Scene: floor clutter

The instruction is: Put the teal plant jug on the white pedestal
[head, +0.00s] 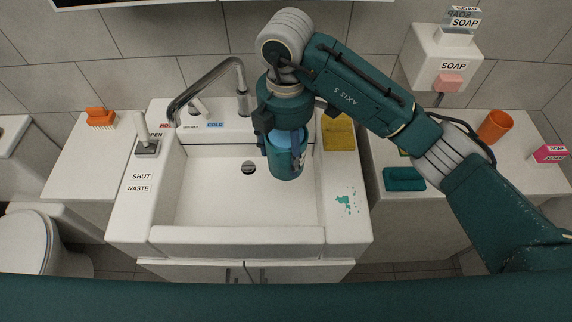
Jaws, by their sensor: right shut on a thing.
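The teal jug (288,168) is a round vessel with a blue inner top, held over the right part of the white sink basin. My right gripper (284,141) comes down from above and is shut on it. The gripper hides part of the jug's top and side, and I cannot see a handle or spout clearly. The jug looks above the basin floor, apart from it. I cannot make out a separate white pedestal in this view. My left gripper is not in view.
The white sink (215,208) has a metal faucet (212,84) at its back left and a drain (248,167). An orange brush (101,118), teal block (404,179) and orange cup (495,126) stand on the side counters.

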